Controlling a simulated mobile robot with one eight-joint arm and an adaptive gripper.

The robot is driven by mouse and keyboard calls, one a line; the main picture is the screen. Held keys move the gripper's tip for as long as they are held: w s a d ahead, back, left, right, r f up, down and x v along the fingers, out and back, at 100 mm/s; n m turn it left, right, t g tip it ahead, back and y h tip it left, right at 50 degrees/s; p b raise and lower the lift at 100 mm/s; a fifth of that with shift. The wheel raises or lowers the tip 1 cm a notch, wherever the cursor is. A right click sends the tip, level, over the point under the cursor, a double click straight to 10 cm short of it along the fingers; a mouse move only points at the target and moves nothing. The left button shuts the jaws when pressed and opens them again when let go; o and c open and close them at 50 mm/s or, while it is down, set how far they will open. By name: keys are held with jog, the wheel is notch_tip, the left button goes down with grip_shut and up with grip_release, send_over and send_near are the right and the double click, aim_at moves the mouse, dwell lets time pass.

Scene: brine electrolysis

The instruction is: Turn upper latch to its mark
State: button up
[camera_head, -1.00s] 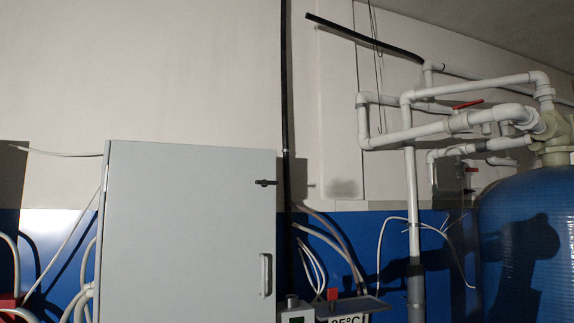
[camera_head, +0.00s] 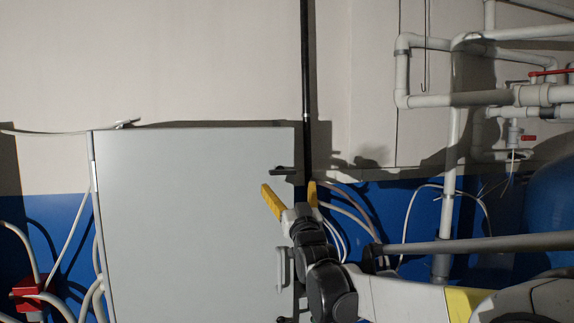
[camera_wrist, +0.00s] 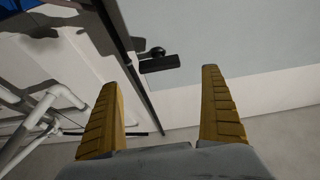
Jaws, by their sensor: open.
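The upper latch (camera_head: 283,171) is a small dark lever on the right edge of the grey cabinet door (camera_head: 190,220), lying roughly horizontal. In the wrist view the latch (camera_wrist: 159,62) shows a round knob and a dark bar just past my fingertips, in line with the gap between them. My gripper (camera_head: 288,187) has two yellow fingers spread wide and empty, just below the latch in the head view. In the wrist view my gripper (camera_wrist: 160,80) is open with nothing between its fingers. I cannot make out the latch's mark.
A grey door handle (camera_head: 284,266) is below the latch, partly beside my arm. A black vertical pipe (camera_head: 306,90) runs just right of the cabinet. White pipes (camera_head: 450,100) and a blue tank (camera_head: 555,200) stand at the right. A red box (camera_head: 35,290) is at lower left.

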aim_at(283, 170)
jog(key=p+x, duration=0.2)
jog(key=x, duration=0.7)
jog(key=shift+w+f, duration=0.1)
jog(key=shift+f, duration=0.1)
jog(key=c, duration=1.2)
